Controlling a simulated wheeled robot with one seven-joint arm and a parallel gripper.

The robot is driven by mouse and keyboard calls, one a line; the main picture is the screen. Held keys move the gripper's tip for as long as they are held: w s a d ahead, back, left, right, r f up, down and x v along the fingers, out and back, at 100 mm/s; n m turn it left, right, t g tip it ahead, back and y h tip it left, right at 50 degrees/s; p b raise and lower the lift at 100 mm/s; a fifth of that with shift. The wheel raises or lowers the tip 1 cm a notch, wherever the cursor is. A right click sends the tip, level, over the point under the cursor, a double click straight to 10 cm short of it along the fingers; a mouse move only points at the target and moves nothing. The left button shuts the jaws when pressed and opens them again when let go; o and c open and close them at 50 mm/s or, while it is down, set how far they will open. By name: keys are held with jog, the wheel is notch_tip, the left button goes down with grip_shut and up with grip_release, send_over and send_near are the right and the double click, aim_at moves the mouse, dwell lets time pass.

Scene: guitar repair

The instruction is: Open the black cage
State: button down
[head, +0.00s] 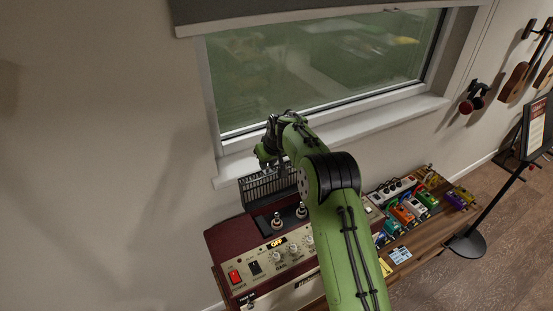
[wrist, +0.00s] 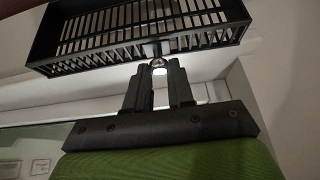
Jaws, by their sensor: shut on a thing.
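The black cage (head: 266,187) is a barred grille at the back of the dark red amplifier (head: 225,240). It stands raised behind two exposed tubes (head: 277,221). In the wrist view, the cage (wrist: 60,37) shows as a shallow barred box with a small round shiny knob on its near edge. My gripper (wrist: 159,72) is shut on this knob at the cage's edge. In the head view, my gripper (head: 268,158) is at the cage's upper edge, in front of the window sill. My arm hides the cage's right end and part of the amplifier.
The window (head: 320,75) and its white sill (head: 370,122) are close behind the cage. The amplifier's front panel has knobs and a red switch (head: 234,277). Several coloured pedals (head: 403,214) lie on the wooden bench to the right. A sign stand (head: 500,200) is farther right.

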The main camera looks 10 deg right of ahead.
jog(key=shift+w+a+g+p, duration=0.1)
jog(key=shift+w+g+p, duration=0.2)
jog(key=shift+w+p, duration=0.1)
jog(key=c, duration=1)
grip_release()
jog(key=shift+s, duration=0.15)
jog(key=b+v, duration=0.2)
jog(key=v, duration=1.4)
jog(key=s+d+r+b, duration=0.15)
jog(key=s+r, duration=0.25)
jog(key=s, duration=0.4)
jog(key=s+d+m+h+b, duration=0.1)
jog(key=s+d+m+b, duration=0.15)
jog(key=s, duration=1.15)
jog(key=shift+m+t+h, duration=0.3)
jog(key=shift+m+t, duration=0.3)
jog(key=shift+m, duration=0.05)
jog(key=s+f+b, duration=0.1)
jog(key=s+f, duration=0.2)
jog(key=s, duration=0.3)
jog(key=s+d+f+b, duration=0.1)
jog(key=s+f, duration=0.3)
jog(key=s, duration=0.2)
jog(key=s+f+b, duration=0.1)
jog(key=s+f, duration=0.3)
jog(key=s, duration=0.2)
jog(key=shift+s+d, duration=0.1)
jog(key=shift+d, duration=0.1)
